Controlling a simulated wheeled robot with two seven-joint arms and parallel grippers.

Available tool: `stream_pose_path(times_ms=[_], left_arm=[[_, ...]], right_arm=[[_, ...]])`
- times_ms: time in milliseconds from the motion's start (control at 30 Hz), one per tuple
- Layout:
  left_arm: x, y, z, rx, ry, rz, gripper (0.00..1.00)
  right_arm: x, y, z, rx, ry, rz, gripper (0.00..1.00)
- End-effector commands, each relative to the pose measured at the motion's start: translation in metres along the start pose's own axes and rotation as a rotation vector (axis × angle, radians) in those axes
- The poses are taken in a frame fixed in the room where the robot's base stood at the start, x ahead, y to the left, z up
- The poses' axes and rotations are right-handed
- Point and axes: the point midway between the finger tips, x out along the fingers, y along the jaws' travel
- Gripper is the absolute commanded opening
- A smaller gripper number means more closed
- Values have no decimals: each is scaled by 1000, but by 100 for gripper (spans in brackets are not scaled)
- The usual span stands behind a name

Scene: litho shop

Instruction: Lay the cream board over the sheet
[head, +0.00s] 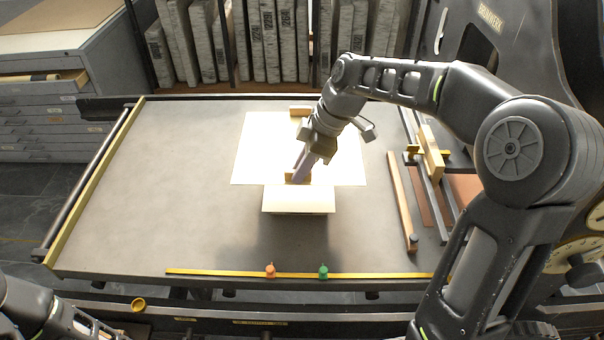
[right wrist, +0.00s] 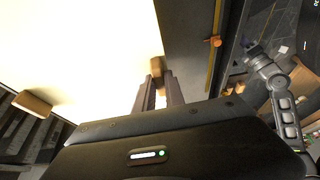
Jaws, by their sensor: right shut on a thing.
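The white sheet (head: 250,150) lies on the dark bed, strongly overexposed. The cream board (head: 298,204) overlaps it, its near end reaching past the sheet's near edge; their boundary is washed out. A dark shadow lies in front of the board. Wooden blocks show near its near end (head: 292,178) and at the far side (head: 300,110). My right gripper (head: 300,170) is shut on the near block, which shows between the fingertips in the right wrist view (right wrist: 157,68). My left arm is at the lower left of the head view, its gripper outside. In the right wrist view my left gripper (right wrist: 257,52) is small and unclear.
A yellow strip (head: 210,271) with an orange knob (head: 270,270) and a green knob (head: 323,271) runs along the bed's front. A wooden bar (head: 401,200) and rails stand to the right. Grey slabs (head: 270,40) stand behind. The bed's left half is clear.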

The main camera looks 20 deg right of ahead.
Motion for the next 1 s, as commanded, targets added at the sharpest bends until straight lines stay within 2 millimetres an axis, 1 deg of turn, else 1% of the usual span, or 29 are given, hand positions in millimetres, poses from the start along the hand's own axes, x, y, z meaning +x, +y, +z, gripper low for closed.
stream_pose_path(times_ms=[133,233,367,500,600,900,1000], left_arm=[[0,0,0,0,0,0,36],[0,0,0,0,0,0,36],[-1,1,0,0,0,0,36],[-3,1,0,0,0,0,36],[-3,1,0,0,0,0,36],[-3,1,0,0,0,0,36],[-3,1,0,0,0,0,36]], right_arm=[[0,0,0,0,0,2,0],[6,0,2,2,-1,-1,0],[24,-1,10,2,-2,-2,0],[47,-1,20,3,-1,-1,0],[56,0,23,3,0,1,0],[58,0,24,2,0,2,0],[65,0,27,2,-1,1,0]])
